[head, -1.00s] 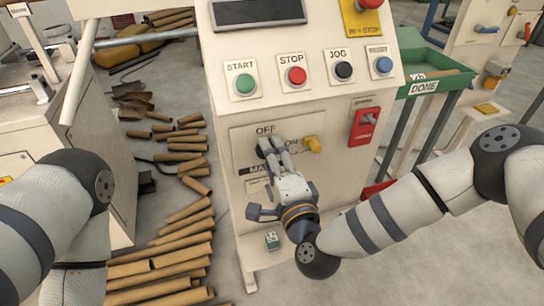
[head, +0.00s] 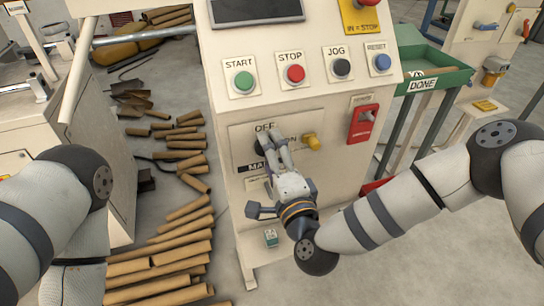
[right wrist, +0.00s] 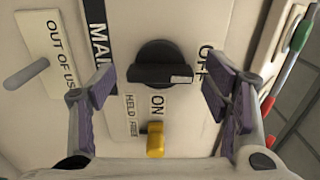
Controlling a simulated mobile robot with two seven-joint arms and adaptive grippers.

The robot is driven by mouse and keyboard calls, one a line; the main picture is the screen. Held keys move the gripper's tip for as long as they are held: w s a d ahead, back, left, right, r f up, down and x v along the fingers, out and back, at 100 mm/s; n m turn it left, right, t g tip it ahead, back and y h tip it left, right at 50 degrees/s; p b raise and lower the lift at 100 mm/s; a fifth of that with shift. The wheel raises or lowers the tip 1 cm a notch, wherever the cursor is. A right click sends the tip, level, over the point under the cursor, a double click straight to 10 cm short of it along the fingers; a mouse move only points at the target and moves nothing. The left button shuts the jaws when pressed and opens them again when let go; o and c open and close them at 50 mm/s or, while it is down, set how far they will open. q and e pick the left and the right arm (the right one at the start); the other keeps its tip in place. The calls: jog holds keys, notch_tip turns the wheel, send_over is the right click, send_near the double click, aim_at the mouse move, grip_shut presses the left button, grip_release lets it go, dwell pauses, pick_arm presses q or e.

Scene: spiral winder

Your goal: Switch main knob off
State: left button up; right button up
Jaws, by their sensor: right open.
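The black main knob (right wrist: 164,64) sits on the cream panel (right wrist: 207,128) in the right wrist view. Its bar lies across the picture, with the white-marked end on the side of the OFF label (right wrist: 205,65). The ON label (right wrist: 157,105) is below it. My right gripper (right wrist: 166,95) is open, one finger on each side of the knob with gaps between. In the head view my right gripper (head: 275,145) is in front of the panel and partly hides the knob (head: 259,150). My left gripper is out of view.
A yellow knob (head: 312,142) and a red switch (head: 363,124) are on the panel to the right. Green, red, black and blue buttons stand above. A grey peg (right wrist: 26,74) sticks out near the wrist. Cardboard tubes (head: 180,230) lie on the floor at left.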

jog(key=v, duration=1.2)
jog(key=s+d+f+n+g+p, duration=0.25)
jog(key=s+f+n+g, duration=0.85)
jog(key=s+f, duration=0.55)
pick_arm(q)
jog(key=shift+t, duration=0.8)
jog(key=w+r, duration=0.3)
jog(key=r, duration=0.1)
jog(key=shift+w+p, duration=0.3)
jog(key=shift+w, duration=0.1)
pick_arm(e)
jog(key=s+d+n+g+h, duration=0.2)
jog(key=s+d+g+h, duration=0.3)
jog(key=s+d, duration=1.1)
jog(key=s+g, duration=0.2)
jog(key=g, duration=0.1)
jog(key=shift+f+n+g+h, duration=0.25)
jog(key=shift+n+g+h, duration=0.05)
jog(key=shift+n, duration=0.1)
jog(key=shift+s, duration=0.1)
